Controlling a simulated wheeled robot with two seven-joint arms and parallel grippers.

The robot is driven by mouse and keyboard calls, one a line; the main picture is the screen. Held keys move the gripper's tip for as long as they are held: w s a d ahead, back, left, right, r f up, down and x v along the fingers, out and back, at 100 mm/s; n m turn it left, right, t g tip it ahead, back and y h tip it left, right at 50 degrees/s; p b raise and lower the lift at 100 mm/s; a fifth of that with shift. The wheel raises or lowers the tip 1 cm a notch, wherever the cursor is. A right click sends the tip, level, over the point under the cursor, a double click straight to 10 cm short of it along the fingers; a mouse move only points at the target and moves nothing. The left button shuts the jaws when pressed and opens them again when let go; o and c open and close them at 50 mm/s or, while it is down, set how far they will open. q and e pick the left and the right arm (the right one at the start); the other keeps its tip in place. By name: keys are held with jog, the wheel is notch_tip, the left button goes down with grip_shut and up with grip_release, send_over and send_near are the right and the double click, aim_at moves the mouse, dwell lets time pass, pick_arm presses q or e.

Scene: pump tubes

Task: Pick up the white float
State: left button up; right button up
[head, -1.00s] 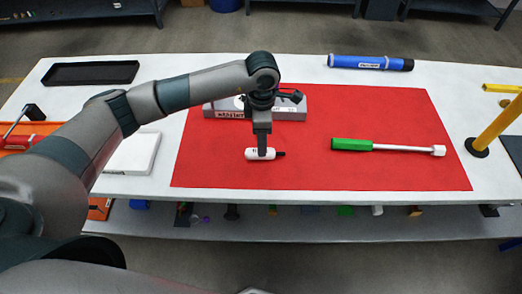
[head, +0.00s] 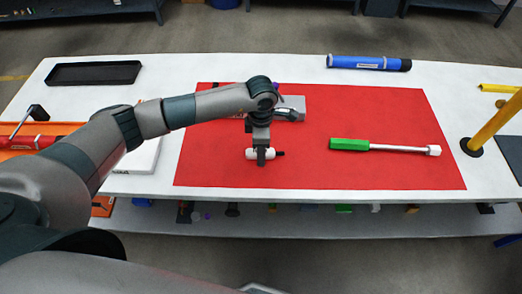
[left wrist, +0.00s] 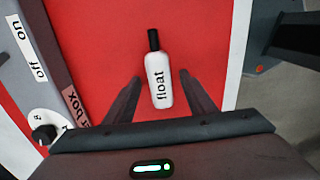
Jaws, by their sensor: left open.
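The white float (head: 251,154) is a small bottle shape with a black tip, lying on the red mat (head: 310,120). In the left wrist view the float (left wrist: 159,80) shows the label "float", with its black tip pointing away from my palm. My left gripper (head: 261,160) is directly at the float and hides its middle in the head view. In the left wrist view my left gripper (left wrist: 160,78) is open, with one finger on each side of the float and visible gaps between. My right gripper is not in view.
A grey switch box (head: 293,103) sits just behind my left gripper. A green-handled tool (head: 350,145) lies to the right, and a blue tube (head: 368,63) lies at the back. A yellow post (head: 490,125) stands at the right.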

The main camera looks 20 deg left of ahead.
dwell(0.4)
pick_arm(q)
jog(key=c, duration=1.2)
jog(key=shift+o, duration=0.2)
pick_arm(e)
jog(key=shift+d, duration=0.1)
pick_arm(q)
jog(key=shift+r, duration=0.1)
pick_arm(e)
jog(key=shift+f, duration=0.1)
